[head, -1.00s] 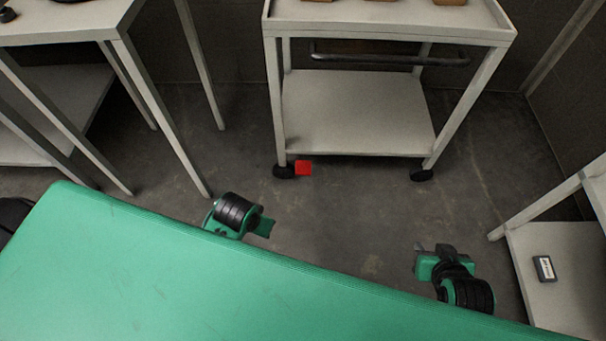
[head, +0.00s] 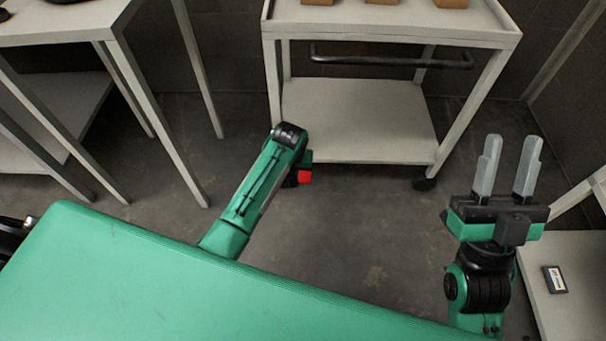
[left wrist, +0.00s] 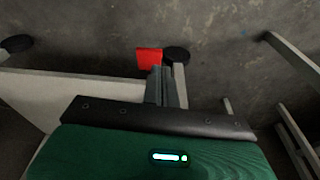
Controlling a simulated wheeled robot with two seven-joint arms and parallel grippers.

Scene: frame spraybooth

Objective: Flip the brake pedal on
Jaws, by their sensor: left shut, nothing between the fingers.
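The brake pedal is a small red tab (head: 304,176) by the front left caster of the white cart, low near the floor. In the left wrist view the red pedal (left wrist: 149,61) sits beside the black caster wheel (left wrist: 177,54). My left gripper (left wrist: 161,72) is shut and empty. Its fingertips appear just below the pedal's right part in that view; I cannot tell whether they touch it. In the head view my left forearm and wrist hide the caster and most of that gripper. My right gripper (head: 509,142) is open and empty, fingers pointing up, at the right.
The white cart (head: 357,122) has a lower shelf, a dark bar and small boxes (head: 382,2) on top. A white table (head: 62,25) stands at the left. A low shelf (head: 570,300) with a small dark box (head: 554,279) is at the right. The middle floor is clear.

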